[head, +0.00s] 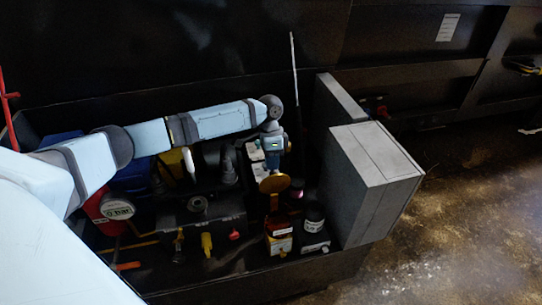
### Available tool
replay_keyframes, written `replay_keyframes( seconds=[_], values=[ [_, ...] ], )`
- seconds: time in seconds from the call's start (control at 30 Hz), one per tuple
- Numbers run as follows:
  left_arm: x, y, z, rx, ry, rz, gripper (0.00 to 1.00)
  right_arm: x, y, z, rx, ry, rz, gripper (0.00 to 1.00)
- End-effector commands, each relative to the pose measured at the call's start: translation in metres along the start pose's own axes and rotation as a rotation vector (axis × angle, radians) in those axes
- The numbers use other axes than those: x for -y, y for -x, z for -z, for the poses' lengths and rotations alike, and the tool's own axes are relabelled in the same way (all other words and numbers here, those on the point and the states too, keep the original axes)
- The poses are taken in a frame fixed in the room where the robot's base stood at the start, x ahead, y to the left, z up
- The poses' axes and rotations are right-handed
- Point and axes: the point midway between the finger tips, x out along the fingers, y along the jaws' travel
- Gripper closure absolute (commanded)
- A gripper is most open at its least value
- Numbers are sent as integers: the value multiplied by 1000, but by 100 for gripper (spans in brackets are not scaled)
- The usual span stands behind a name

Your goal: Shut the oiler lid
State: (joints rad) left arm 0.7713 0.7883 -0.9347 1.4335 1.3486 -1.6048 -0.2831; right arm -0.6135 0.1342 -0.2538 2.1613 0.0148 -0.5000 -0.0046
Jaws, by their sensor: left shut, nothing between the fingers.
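A round amber disc (274,184), which looks like the oiler lid, stands raised and faces me, right of centre. Below it is a small dark red and yellow box (279,240) with a white label; I cannot tell whether it is the oiler body. My left arm reaches in from the left, and my left gripper (273,168) points down just above the disc. Its fingers look shut and hold nothing. I cannot tell whether they touch the disc. My right gripper is out of view.
A large grey box (372,180) stands just right of the gripper. A dark canister (313,217), a dark block with a round port (198,203), a yellow tap (206,243) and a red cylinder (108,208) crowd the bay. A thin pale rod (294,75) rises behind. Open floor lies right.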

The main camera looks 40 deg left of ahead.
Motion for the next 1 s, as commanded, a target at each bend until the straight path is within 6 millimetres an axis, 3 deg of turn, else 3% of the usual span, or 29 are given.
replay_keyframes(
  seconds=[0.7, 1.0],
  values=[
    [-8, 2, 0, 4, 1, 62, 100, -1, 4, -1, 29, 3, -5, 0],
    [-21, 6, 1, 9, 2, 155, 100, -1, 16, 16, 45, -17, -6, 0]
  ],
)
